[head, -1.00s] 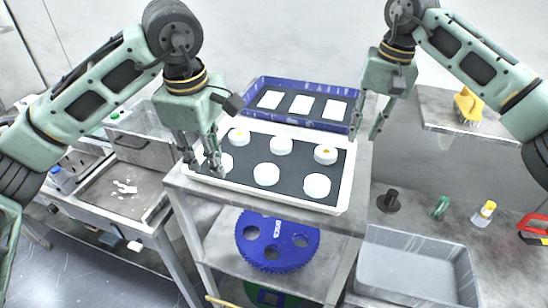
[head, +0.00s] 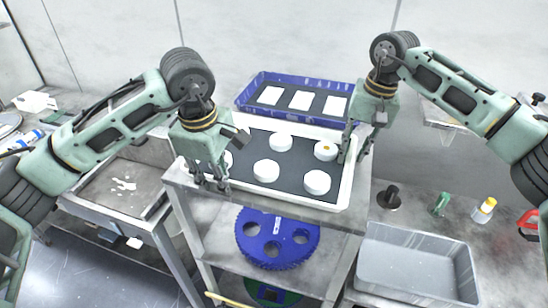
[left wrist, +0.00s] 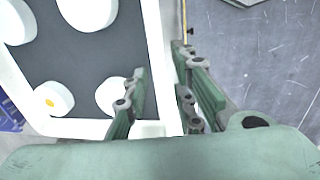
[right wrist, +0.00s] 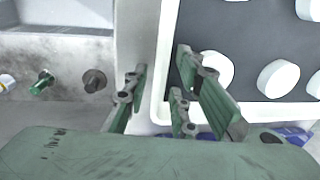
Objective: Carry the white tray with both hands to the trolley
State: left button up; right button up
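The white tray (head: 345,190) has a dark lining and bears several white round pieces, one with a yellow-orange mark (head: 326,150). It lies flat on top of a grey shelved stand (head: 362,200). My left gripper (head: 212,183) is at the tray's left side. In the left wrist view its fingers (left wrist: 170,95) are apart, with the white rim (left wrist: 155,45) between them. My right gripper (head: 353,157) is at the right side. In the right wrist view its fingers (right wrist: 163,85) are apart, around the rim (right wrist: 168,45). I cannot identify a separate trolley.
A blue tray (head: 243,101) with white squares stands right behind the white tray. A blue toothed wheel (head: 270,252) is on the shelf below. A grey bin (head: 415,265), bottles and a dark knob (head: 389,197) are at the right. A metal sink bench (head: 120,190) is at the left.

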pick_arm(q)
grip_shut()
pick_arm(e)
jog(key=shift+s, duration=0.1)
grip_shut()
pick_arm(q)
jog(key=shift+r, duration=0.1)
pick_arm(e)
jog(key=shift+r, duration=0.15)
